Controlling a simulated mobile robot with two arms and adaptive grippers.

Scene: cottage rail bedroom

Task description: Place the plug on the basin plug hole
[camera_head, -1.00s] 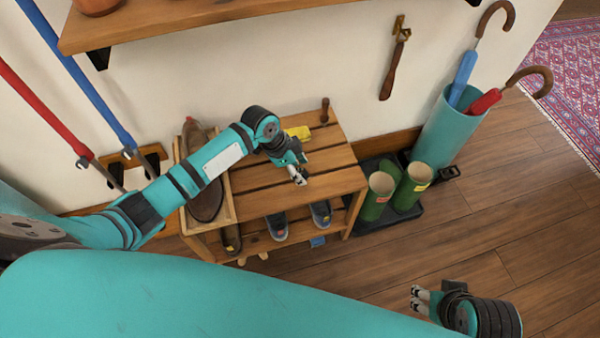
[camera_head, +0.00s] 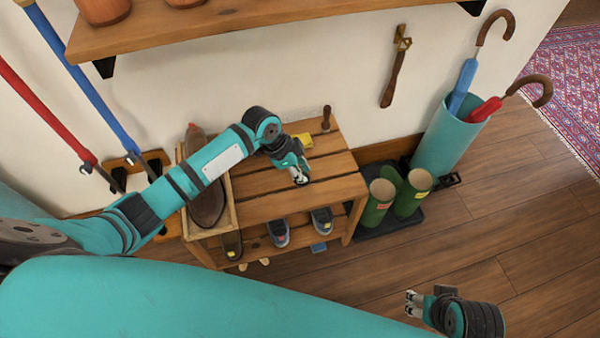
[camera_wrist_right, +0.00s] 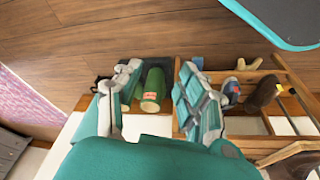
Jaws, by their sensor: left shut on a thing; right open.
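My left gripper (camera_head: 300,178) is at the right part of the slatted wooden bench (camera_head: 265,206), close over its top. It is shut on a small dark thing, mostly hidden by the fingers; I cannot tell whether it is the plug or whether it touches the slats. I see no basin and no plug hole in either view. My right gripper (camera_head: 412,303) is open and empty over the floor at the lower right. Its spread fingers also show in the right wrist view (camera_wrist_right: 158,85).
A yellow thing (camera_head: 303,140) and a brown-handled tool (camera_head: 326,118) are on the bench behind my left gripper. A wooden tray (camera_head: 230,217) holds a brown shoe (camera_head: 207,205). Green boots (camera_head: 378,203) and an umbrella stand (camera_head: 445,140) stand right. Floor in front is clear.

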